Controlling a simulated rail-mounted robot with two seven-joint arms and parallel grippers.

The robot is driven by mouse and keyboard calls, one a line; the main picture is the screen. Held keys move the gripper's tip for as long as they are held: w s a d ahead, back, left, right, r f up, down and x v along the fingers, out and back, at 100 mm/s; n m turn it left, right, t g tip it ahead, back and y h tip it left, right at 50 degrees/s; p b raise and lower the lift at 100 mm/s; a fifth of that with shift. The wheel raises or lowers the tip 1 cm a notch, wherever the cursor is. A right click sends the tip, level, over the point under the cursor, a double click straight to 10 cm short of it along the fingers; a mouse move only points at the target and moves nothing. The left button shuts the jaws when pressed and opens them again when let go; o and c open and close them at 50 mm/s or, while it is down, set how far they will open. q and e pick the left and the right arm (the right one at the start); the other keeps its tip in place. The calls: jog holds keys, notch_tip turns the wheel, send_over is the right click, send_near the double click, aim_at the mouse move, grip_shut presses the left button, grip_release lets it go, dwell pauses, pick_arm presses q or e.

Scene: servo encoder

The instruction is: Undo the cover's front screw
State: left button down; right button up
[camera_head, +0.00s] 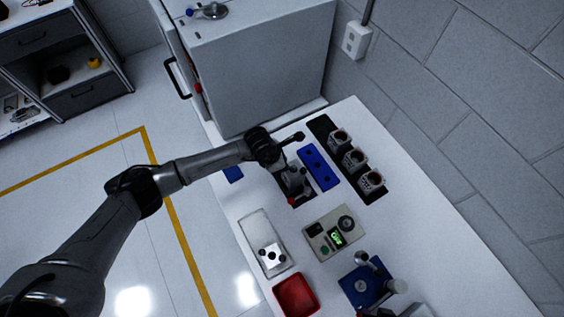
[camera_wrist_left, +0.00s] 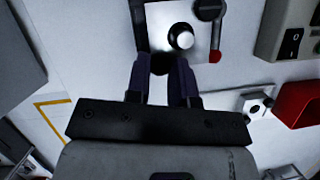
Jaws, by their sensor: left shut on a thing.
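My left gripper (camera_wrist_left: 161,75) reaches over the table from the left, at a fixture (camera_head: 295,183) on a dark mat. In the left wrist view its two fingers are shut on a small dark part (camera_wrist_left: 161,62) at the edge of the fixture's pale plate (camera_wrist_left: 158,22). I cannot tell whether this part is the cover's front screw. A round silver-topped piece (camera_wrist_left: 181,37) stands on the plate just beyond the fingertips. A dark lever with a red tip (camera_wrist_left: 215,56) is to its right. In the head view, the arm hides part of the fixture. My right gripper is not in view.
A blue block (camera_head: 319,167) with dark holes and a black strip with several servo-like units (camera_head: 355,158) lie right of the fixture. A control box (camera_head: 334,232), metal tray (camera_head: 255,228), red bin (camera_head: 296,296) and blue-based device (camera_head: 362,285) stand nearer. A grey cabinet (camera_head: 262,65) stands behind.

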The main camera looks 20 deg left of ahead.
pick_arm(q)
jog(key=c, duration=1.1)
grip_release()
jog(key=shift+o, duration=0.7)
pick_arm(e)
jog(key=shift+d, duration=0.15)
pick_arm(q)
jog(key=shift+r, duration=0.1)
jog(key=b+v, duration=0.1)
jog(key=v, duration=1.2)
jog(key=shift+r+b, duration=0.35)
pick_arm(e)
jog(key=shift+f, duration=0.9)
